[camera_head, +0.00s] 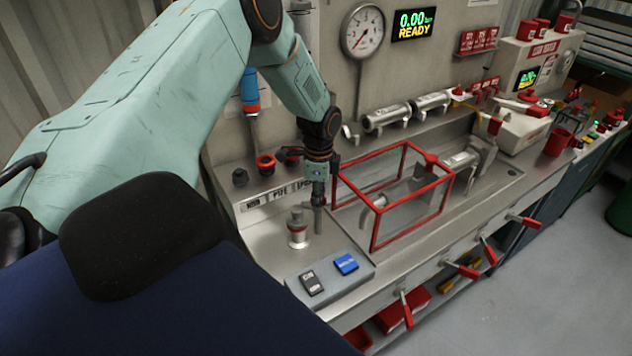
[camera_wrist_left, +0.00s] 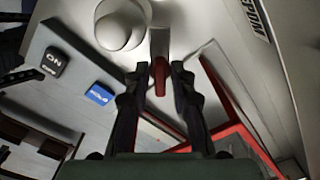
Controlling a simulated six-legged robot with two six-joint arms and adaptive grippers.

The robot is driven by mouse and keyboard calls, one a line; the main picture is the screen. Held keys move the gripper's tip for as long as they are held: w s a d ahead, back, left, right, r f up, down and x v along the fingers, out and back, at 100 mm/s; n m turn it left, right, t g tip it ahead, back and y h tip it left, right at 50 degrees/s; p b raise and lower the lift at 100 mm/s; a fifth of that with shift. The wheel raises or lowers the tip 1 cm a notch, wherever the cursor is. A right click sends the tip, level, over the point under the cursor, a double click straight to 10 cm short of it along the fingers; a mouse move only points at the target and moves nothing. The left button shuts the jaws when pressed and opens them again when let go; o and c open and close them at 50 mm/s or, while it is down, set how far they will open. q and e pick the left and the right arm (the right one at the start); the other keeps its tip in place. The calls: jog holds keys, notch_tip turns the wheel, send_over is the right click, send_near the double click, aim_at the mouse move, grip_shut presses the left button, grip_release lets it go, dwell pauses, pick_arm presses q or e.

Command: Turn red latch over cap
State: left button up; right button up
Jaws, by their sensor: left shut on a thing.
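My left gripper (camera_head: 319,197) points down over the left part of the metal bench, beside the red-framed guard. In the left wrist view its two dark fingers (camera_wrist_left: 160,80) are closed around the red end of a grey bar, the red latch (camera_wrist_left: 160,76). In the head view the gripper mostly hides the latch. A pale round capped piece (camera_head: 297,230) stands upright just left of the gripper. It also shows at the top of the left wrist view (camera_wrist_left: 120,27), apart from the fingers. I cannot tell whether it is the cap. My right gripper is not in view.
The red-framed guard (camera_head: 375,228) stands close to the right of the gripper. A grey panel with a black ON button (camera_head: 311,283) and a blue button (camera_head: 345,264) lies in front. A gauge (camera_head: 362,31) and a READY display (camera_head: 413,24) are on the back wall.

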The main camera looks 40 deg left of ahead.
pick_arm(q)
jog(key=shift+n, duration=0.7)
jog(key=shift+s+p, duration=0.1)
jog(key=shift+p, duration=0.25)
jog(key=shift+n+p, duration=0.45)
jog(key=shift+n, duration=0.25)
jog(key=shift+f+n, duration=0.1)
jog(key=shift+n, duration=0.3)
jog(key=o, duration=0.7)
